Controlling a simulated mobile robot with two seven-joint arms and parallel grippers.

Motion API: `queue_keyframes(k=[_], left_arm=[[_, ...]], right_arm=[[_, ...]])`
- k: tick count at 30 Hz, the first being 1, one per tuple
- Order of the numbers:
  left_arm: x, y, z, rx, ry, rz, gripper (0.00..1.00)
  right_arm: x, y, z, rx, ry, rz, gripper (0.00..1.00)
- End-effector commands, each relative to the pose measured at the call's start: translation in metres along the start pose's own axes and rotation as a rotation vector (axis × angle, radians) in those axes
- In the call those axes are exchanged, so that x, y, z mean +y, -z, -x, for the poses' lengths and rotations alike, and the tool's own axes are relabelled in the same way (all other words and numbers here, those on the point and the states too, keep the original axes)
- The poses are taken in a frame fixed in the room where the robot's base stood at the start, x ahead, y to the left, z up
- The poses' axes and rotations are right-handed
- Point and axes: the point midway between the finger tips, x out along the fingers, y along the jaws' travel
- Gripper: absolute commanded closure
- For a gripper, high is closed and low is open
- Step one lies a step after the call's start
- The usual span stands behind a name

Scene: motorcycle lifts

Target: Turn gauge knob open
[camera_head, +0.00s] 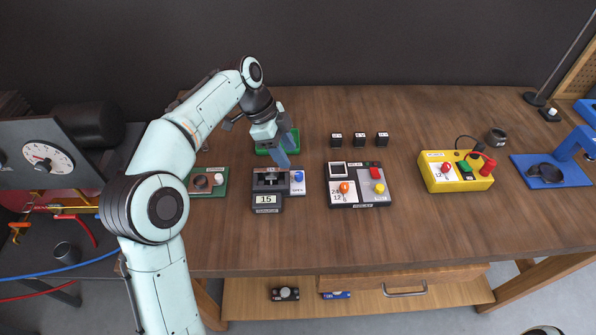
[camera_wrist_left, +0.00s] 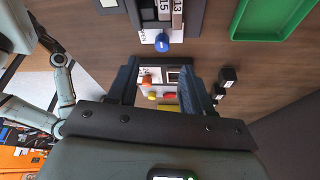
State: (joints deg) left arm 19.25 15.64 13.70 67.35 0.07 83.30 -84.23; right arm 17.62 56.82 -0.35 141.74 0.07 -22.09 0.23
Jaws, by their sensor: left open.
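A small grey device (camera_head: 267,190) with a display reading 15 stands on the table, with a blue knob (camera_head: 298,176) on the pale plate at its right side. The blue knob also shows near the top middle of the left wrist view (camera_wrist_left: 162,43), beside small lettering that seems to read OPEN. My left gripper (camera_head: 284,152) is open above the table, just behind the device. In the left wrist view its two blue fingers (camera_wrist_left: 160,72) stand apart, with nothing held between them; the knob lies beyond their tips. A round dial gauge (camera_head: 47,158) sits on a panel at far left. My right gripper is not seen.
A green tray (camera_head: 297,142) lies behind the device. A black control box (camera_head: 357,185) stands to its right, with small black cubes (camera_head: 360,138) behind. A yellow box (camera_head: 455,172) and a blue stand (camera_head: 550,172) are farther right. Bare table lies along the front.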

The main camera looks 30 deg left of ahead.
Motion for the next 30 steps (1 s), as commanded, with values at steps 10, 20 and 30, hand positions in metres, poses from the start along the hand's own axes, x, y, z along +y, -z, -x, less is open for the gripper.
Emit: queue_keyframes(k=[10,20,30], left_arm=[[0.000,0.000,-0.065,0.001,-0.003,-0.001,0.50],[0.000,0.000,-0.079,0.001,0.001,-0.001,0.50],[0.000,0.000,-0.078,0.000,0.001,0.000,1.00]], right_arm=[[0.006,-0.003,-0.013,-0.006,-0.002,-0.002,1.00],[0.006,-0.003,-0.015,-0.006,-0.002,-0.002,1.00],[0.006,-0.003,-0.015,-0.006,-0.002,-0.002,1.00]])
